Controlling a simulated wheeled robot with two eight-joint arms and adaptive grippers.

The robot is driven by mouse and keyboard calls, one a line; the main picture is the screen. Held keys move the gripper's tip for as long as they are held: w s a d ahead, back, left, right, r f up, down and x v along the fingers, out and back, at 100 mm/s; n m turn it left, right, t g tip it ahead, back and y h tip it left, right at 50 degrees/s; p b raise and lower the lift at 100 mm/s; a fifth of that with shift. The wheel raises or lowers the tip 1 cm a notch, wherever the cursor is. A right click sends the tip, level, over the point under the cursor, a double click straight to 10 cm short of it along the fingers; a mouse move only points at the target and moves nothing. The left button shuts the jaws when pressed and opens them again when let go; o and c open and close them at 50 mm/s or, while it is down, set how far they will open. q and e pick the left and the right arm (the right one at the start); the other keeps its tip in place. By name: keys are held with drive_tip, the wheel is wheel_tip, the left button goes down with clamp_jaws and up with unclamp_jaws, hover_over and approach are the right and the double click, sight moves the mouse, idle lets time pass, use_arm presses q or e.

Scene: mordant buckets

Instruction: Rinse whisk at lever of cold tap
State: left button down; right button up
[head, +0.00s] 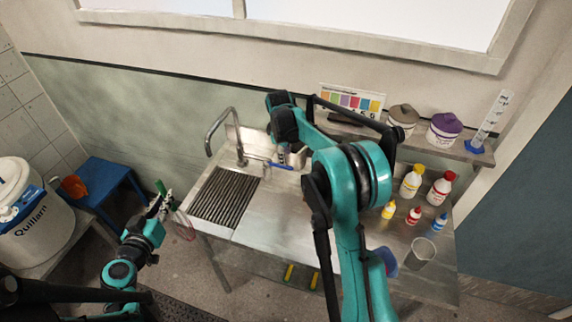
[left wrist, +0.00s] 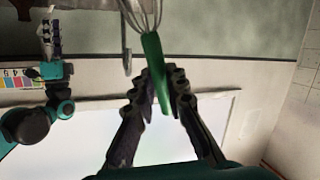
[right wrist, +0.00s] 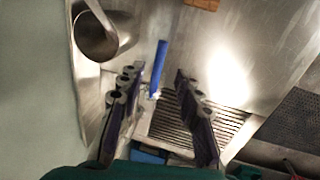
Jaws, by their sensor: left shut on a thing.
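My left gripper (head: 155,213) is shut on the whisk's green handle (left wrist: 153,62), left of the sink unit. The whisk's wire loops (left wrist: 143,14) extend beyond the fingers. The cold tap's blue lever (head: 280,165) is by the sink, near the curved metal spout (head: 222,118). My right gripper (head: 290,154) is above the lever, partly hidden by its own arm in the head view. In the right wrist view its fingers (right wrist: 154,77) are apart, and the blue lever (right wrist: 158,68) shows between them. I cannot tell whether they touch it.
A ribbed drainboard (head: 225,196) lies left on the steel counter (head: 275,225). Several bottles (head: 412,182) and a clear beaker (head: 420,252) stand at the right. Two lidded pots (head: 444,128) are on the back shelf. A white bucket (head: 35,215) and blue stool (head: 103,178) are far left.

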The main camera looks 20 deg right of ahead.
sight(286, 167)
drive_tip(key=f, duration=0.4)
drive_tip(key=w+f, duration=0.1)
drive_tip(key=f, duration=0.1)
drive_tip(key=shift+d+f+b, duration=0.2)
drive_tip(key=shift+d+b, duration=0.1)
drive_tip(key=shift+d, duration=0.1)
clamp_jaws()
